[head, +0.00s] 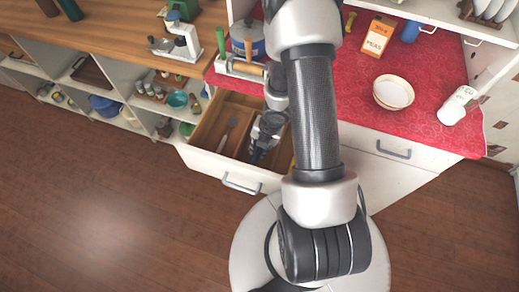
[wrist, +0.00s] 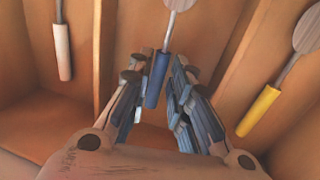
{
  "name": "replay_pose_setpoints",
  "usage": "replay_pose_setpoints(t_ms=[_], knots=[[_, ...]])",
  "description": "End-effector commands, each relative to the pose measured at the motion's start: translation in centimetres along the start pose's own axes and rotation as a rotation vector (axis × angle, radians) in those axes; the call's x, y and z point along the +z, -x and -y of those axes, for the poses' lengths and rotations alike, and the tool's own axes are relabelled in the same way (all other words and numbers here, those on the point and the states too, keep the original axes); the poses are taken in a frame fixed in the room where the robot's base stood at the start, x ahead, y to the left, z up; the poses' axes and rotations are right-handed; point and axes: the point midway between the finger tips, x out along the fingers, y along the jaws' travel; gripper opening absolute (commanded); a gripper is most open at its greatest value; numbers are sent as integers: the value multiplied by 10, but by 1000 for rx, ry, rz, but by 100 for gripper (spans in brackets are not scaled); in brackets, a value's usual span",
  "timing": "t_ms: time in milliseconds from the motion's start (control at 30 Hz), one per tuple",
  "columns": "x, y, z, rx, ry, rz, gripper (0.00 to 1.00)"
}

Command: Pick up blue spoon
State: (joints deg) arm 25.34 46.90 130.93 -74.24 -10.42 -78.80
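The blue spoon (wrist: 157,79) has a blue handle and a grey metal stem and bowl. It lies in a compartment of the wooden drawer insert, its bowl cut off by the top edge of the wrist view. My gripper (wrist: 161,68) is open, with one finger on each side of the blue handle; a gap shows on the right, and the left finger is very close. In the head view my gripper (head: 264,144) is down inside the open drawer (head: 212,161). My arm hides part of the drawer there.
A white-handled utensil (wrist: 62,52) lies in the compartment to the left, and a yellow-handled spoon (wrist: 260,110) in the one to the right. Wooden dividers (wrist: 240,50) stand close on both sides. Above the drawer, a red-covered counter (head: 350,95) holds a bowl (head: 393,92).

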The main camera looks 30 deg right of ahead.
Motion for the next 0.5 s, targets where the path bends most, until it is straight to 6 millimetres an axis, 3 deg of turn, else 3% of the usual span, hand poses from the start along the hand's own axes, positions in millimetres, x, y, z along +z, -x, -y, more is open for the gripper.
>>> replay_pose_setpoints(t_ms=[67,300,500], knots=[[0,-10,0,0,2,0,19],[0,-9,-1,1,1,1,19],[0,-9,0,1,1,1,6]])
